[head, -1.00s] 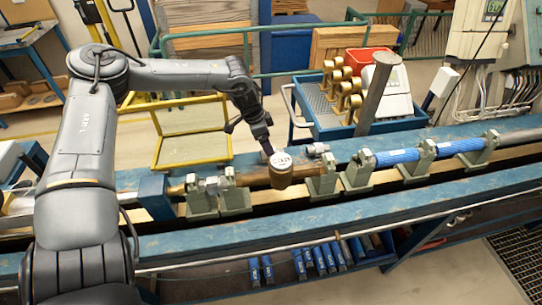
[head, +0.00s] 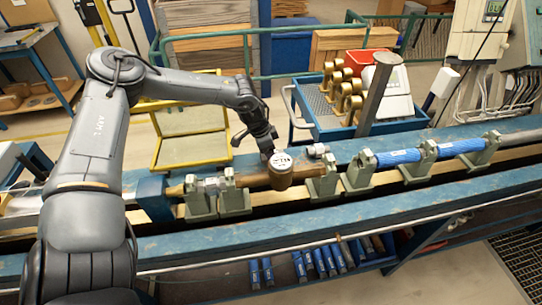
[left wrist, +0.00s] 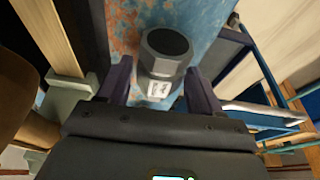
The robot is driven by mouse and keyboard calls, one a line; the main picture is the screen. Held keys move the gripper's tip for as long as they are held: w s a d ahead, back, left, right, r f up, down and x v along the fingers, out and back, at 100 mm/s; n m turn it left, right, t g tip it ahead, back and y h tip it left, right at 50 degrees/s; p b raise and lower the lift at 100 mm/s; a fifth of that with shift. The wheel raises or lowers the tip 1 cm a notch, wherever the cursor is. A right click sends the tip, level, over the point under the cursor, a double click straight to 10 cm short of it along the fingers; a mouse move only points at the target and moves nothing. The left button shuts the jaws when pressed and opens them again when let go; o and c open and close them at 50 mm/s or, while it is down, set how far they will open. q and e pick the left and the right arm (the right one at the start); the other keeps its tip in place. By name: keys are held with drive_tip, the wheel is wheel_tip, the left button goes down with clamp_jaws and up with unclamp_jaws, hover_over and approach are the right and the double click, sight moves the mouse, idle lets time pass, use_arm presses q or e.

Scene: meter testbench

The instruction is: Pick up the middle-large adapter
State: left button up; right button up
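A grey adapter (head: 318,149) with a hexagonal body lies on the blue bench top, behind the pipe line and just right of the brass meter. My left gripper (head: 270,149) is beside the meter's top in the head view, left of the adapter. In the left wrist view its two fingers (left wrist: 158,82) are apart, with the adapter ahead of and between them. I cannot tell whether they touch it. My right gripper is not in view.
The brass meter (head: 281,177) sits in the pipe line between grey-green clamp stands (head: 323,184). A blue pipe (head: 397,157) continues to the right.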

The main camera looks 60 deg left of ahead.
use_arm(q)
drive_tip(key=c, duration=1)
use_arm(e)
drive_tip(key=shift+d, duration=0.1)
use_arm(q)
drive_tip(key=shift+r, duration=0.1)
